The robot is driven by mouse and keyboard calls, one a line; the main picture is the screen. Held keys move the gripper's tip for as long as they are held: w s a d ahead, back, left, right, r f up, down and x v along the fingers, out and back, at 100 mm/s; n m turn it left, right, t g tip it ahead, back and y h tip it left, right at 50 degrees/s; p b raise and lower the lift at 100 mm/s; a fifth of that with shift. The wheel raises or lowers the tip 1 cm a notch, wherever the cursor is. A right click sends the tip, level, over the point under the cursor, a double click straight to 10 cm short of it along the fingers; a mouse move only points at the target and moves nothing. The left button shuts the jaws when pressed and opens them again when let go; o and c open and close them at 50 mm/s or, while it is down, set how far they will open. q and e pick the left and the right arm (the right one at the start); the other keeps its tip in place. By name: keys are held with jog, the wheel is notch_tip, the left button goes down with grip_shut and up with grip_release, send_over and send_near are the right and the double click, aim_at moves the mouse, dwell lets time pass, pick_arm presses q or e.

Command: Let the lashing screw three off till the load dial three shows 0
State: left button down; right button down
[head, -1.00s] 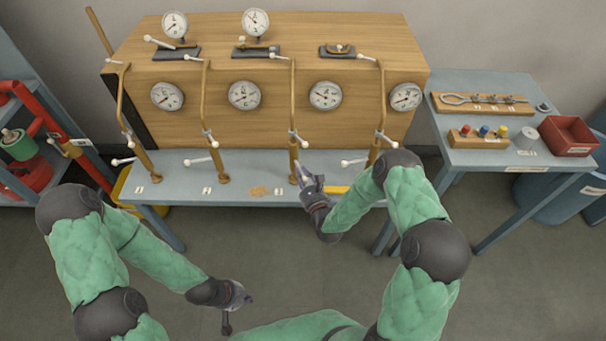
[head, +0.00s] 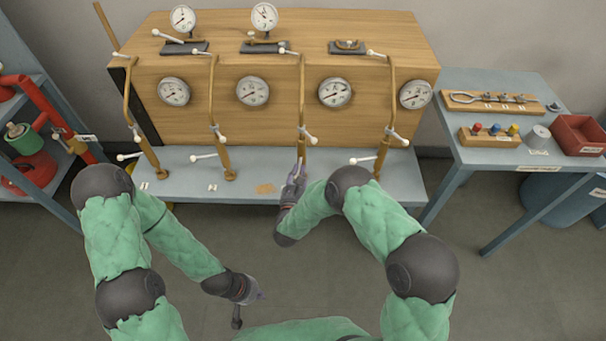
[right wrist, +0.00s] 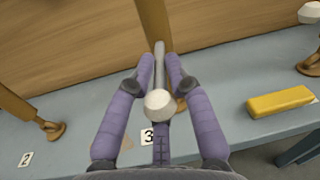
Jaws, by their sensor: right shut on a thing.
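The third brown post (head: 301,90) rises from the bench ledge, and the "3" label shows beside it in the right wrist view (right wrist: 148,137). The lashing screw three is a grey bar with a pale round knob (right wrist: 160,104) at this post. My right gripper (head: 296,172) is at the post's foot, its purple fingers (right wrist: 160,72) shut on the bar from both sides. The load dial three (head: 334,93) is on the wooden front, right of the post; its reading is too small to tell. My left gripper (head: 254,291) hangs low over the floor, away from the bench.
Posts two (head: 214,110) and four (head: 389,110) stand on either side with white-knobbed levers. A yellow block (right wrist: 281,101) lies on the ledge right of my right gripper. A side table (head: 490,95) at right holds tools and a red bin (head: 578,135).

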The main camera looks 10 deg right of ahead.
jog(key=shift+s+a+f+m+h+b, duration=0.1)
jog(key=shift+a+f+m+h+b, duration=0.3)
jog(key=shift+h, duration=0.2)
jog(key=shift+r+g, duration=0.1)
jog(key=shift+g, duration=0.3)
jog(key=c, duration=1.3)
grip_release()
jog(key=shift+a, duration=0.1)
jog(key=shift+r+h, duration=0.15)
jog(key=shift+h, duration=0.15)
jog(key=v, duration=1.1)
jog(key=shift+s+a, duration=0.1)
jog(key=shift+s, duration=0.3)
